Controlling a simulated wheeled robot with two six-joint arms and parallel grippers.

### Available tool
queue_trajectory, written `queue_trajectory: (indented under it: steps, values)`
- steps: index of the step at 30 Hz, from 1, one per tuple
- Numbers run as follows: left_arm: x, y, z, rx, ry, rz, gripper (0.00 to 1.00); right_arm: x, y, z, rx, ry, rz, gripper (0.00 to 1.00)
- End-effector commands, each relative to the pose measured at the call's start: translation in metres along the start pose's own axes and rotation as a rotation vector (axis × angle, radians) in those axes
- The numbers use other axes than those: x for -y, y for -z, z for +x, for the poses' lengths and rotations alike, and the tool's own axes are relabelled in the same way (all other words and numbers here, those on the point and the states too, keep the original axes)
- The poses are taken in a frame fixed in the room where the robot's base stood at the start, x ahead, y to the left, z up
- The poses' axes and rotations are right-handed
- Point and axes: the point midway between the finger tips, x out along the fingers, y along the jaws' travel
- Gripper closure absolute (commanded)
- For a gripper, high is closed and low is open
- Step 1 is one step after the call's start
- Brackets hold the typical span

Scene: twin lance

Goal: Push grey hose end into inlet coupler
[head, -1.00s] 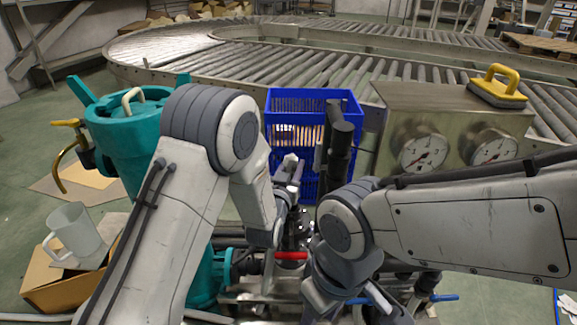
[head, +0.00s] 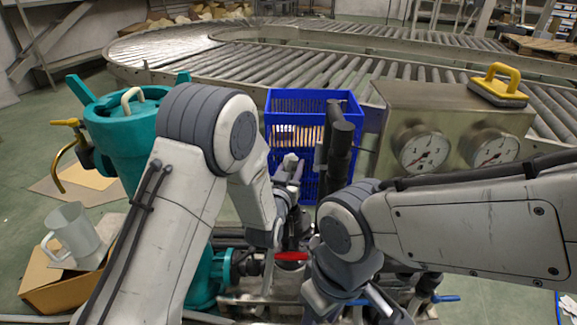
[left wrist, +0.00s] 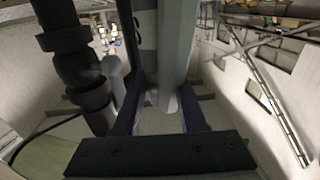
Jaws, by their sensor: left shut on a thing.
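My left gripper (left wrist: 158,110) shows best in the left wrist view. Its two dark fingers are closed on a pale grey, tube-like piece (left wrist: 176,45), which looks like the grey hose end. Its tip is largely hidden between the fingers. In the head view my left wrist hangs over the pipework in the middle, and its fingers are hard to make out. I cannot pick out the inlet coupler with certainty, nor tell whether the hose end touches it. My right arm reaches in from the right and bends down at the middle. Its gripper fingers are hidden.
A teal vessel (head: 130,140) stands at left, near a frosted mug (head: 75,230) and cardboard box (head: 62,290). A red handle (head: 292,256) lies between my arms. A blue crate (head: 345,104) and gauge box (head: 455,105) stand behind. Dark jointed piping (left wrist: 80,70) is close left of my left fingers.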

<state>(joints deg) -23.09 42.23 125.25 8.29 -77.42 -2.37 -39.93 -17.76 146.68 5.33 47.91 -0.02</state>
Motion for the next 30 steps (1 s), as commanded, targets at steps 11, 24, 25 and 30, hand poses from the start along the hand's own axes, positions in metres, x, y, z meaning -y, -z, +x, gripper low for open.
queue_trajectory:
  steps: [11, 24, 25, 30]
  values:
    - [0.0, -0.005, 0.0, -0.003, 0.0, 0.0, 1.0, 0.0, 0.0, 0.005, 0.0, 0.0, 0.0, 0.5]
    - [0.0, -0.016, 0.0, -0.003, 0.0, 0.0, 1.0, -0.001, -0.001, 0.016, 0.0, 0.0, 0.0, 0.5]
    - [0.0, -0.017, 0.0, -0.003, 0.0, 0.0, 1.0, -0.001, -0.001, 0.017, 0.0, 0.0, 0.0, 0.5]
    - [0.0, -0.021, 0.0, -0.003, 0.0, 0.0, 1.0, -0.002, -0.001, 0.021, 0.0, 0.0, 0.0, 0.5]
